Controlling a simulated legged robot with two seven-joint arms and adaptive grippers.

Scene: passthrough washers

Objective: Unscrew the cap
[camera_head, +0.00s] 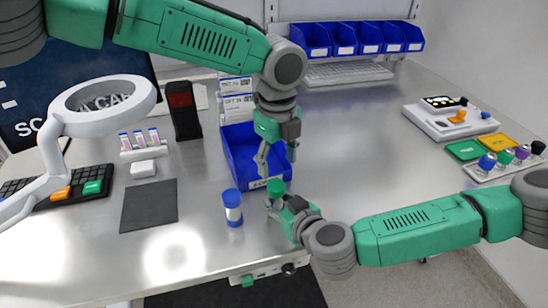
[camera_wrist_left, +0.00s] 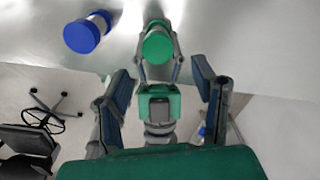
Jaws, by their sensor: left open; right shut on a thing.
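A container with a green cap (camera_head: 276,187) is held by my right gripper (camera_head: 272,204) near the front edge of the table. In the left wrist view the green cap (camera_wrist_left: 158,45) is seen from above, between the right gripper's fingers; the body below it is mostly hidden. My left gripper (camera_head: 278,165) is above the green cap, pointing down, with its fingers apart. In the left wrist view the left gripper's fingers (camera_wrist_left: 163,95) are spread wide, with nothing between their tips but the view of the right gripper beyond.
A blue-capped bottle (camera_head: 232,208) stands just left of the held container. A blue bin (camera_head: 242,150) is behind it. A dark mat (camera_head: 149,205) and a ring-shaped lamp (camera_head: 103,103) are at the left. The middle right tabletop is clear.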

